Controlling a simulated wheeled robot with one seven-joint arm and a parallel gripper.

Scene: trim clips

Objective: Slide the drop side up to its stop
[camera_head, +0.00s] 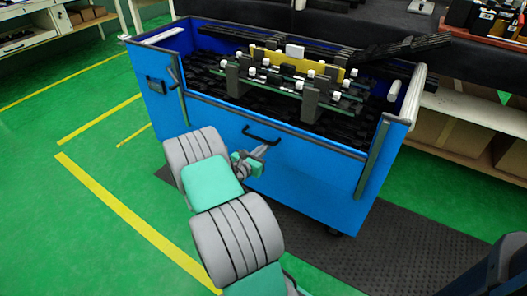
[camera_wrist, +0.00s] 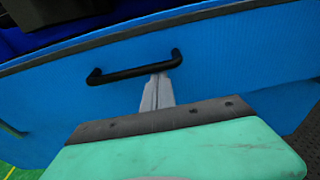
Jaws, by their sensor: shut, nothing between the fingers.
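The drop side (camera_head: 310,150) is the blue long front panel of a blue cart, with a dark top edge. It sits between two upright posts, and its top edge is lower than the cart's end walls. A black bar handle (camera_head: 258,139) is fixed on its upper middle; it also shows in the wrist view (camera_wrist: 125,74). My gripper (camera_head: 265,148) is shut and empty, just in front of the panel. In the wrist view its fingertips (camera_wrist: 159,78) are just under the right part of the handle bar; I cannot tell whether they touch it.
The cart holds black trim parts and a rack (camera_head: 290,85) with white clips. A latch plate (camera_head: 156,85) is on the cart's left end. A bench with shelves (camera_head: 470,115) stands close at right. A dark ribbed mat (camera_head: 350,250) lies below; green floor at left is clear.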

